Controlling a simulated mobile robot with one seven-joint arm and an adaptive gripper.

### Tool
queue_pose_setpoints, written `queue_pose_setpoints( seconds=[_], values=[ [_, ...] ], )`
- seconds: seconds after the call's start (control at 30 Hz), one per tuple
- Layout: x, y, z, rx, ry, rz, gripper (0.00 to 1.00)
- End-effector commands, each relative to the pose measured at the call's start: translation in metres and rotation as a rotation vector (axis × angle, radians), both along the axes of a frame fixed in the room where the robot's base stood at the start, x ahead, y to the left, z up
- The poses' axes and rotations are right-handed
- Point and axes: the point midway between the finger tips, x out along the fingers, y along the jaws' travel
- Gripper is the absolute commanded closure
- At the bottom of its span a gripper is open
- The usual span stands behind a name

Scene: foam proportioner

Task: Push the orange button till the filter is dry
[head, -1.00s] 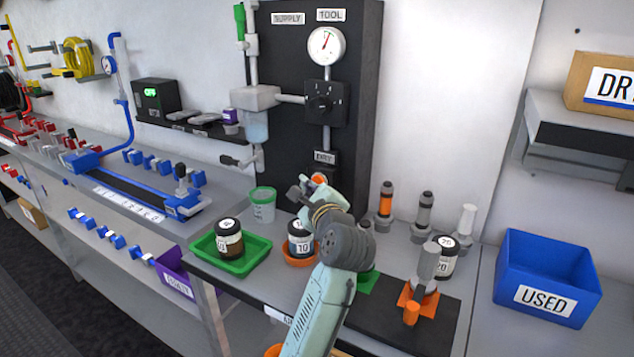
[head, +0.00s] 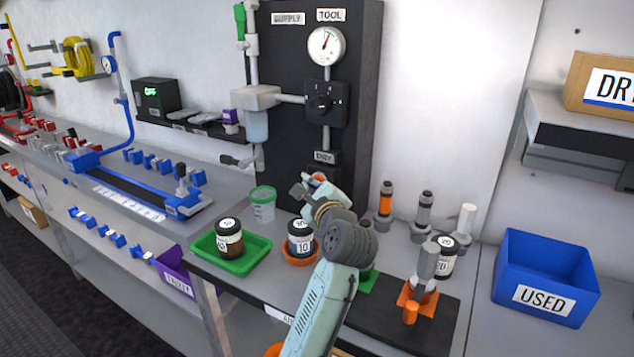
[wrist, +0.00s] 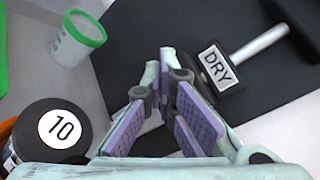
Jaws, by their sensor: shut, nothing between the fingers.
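The orange button (head: 318,177) shows as a small patch below the DRY label (head: 325,157) on the black panel, partly covered by my gripper (head: 303,193). In the wrist view my gripper (wrist: 167,62) is shut and empty, its fingertips pointing at the dark panel just left of the DRY label (wrist: 217,66). The button is hidden there, so I cannot tell whether the fingertips touch it. The filter (head: 257,126) is a translucent pale-blue bowl under the grey block at the panel's left. Its water level is too small to make out.
A clear cup with a green rim (head: 263,204) and a jar marked 10 (head: 301,240) stand close to my gripper. A green tray (head: 262,262) holds another jar. Tools stand at the right, beside the blue USED bin (head: 562,252). A dial gauge (head: 326,46) is above.

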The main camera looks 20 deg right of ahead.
Motion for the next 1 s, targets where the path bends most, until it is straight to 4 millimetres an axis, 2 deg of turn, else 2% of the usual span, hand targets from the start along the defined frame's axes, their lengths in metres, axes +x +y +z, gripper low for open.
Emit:
queue_pose_setpoints(
  seconds=[0.57,1.0],
  values=[
    [0.002,-0.003,0.0,0.001,0.0,-0.001,1.0],
    [-0.009,0.01,0.0,0.001,-0.001,-0.002,1.0]
  ],
)
